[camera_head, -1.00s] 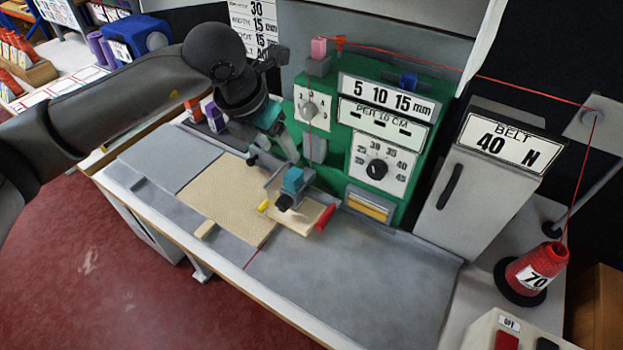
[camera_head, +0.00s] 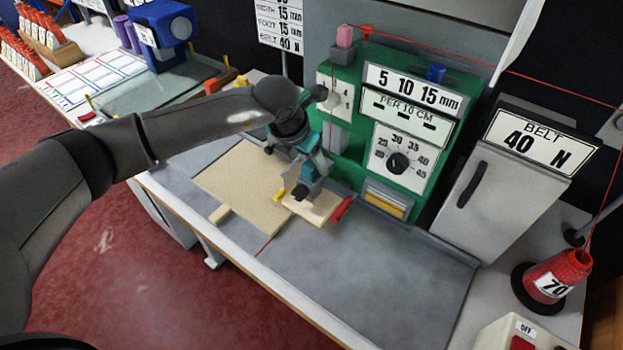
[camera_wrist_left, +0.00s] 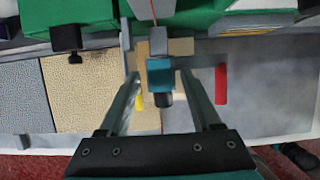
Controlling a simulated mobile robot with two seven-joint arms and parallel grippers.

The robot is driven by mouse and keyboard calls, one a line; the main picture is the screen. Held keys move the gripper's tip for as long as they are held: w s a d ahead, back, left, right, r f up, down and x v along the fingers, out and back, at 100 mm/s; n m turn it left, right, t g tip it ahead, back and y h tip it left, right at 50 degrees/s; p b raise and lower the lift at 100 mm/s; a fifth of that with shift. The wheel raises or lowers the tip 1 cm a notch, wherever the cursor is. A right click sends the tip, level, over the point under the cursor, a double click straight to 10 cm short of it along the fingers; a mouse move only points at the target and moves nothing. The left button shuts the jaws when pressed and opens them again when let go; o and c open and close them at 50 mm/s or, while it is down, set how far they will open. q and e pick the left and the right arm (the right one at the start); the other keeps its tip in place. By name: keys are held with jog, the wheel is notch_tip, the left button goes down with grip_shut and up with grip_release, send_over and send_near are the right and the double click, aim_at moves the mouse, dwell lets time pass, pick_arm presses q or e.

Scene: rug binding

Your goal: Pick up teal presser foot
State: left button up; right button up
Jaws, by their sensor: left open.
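The teal presser foot (camera_head: 311,173), a small teal block with a black knob at its front, sits over a light wooden plate (camera_head: 321,210) in front of the green machine. In the left wrist view the teal presser foot (camera_wrist_left: 160,72) lies between my fingers. My left gripper (camera_wrist_left: 160,80) is open, with one finger on each side of the foot; I cannot tell whether either touches it. In the head view my left gripper (camera_head: 303,178) is over the foot and hides part of it. My right gripper is not in view.
The green machine (camera_head: 345,162) with dials stands close behind. A red bar (camera_head: 342,209) and a yellow piece (camera_head: 279,195) flank the plate. A beige rug (camera_head: 243,185) lies to the left. The grey table top (camera_head: 370,275) in front is clear. A red thread runs overhead.

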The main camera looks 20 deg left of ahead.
pick_arm(q)
jog(key=shift+x, duration=1.15)
jog(key=shift+c, duration=0.3)
grip_shut()
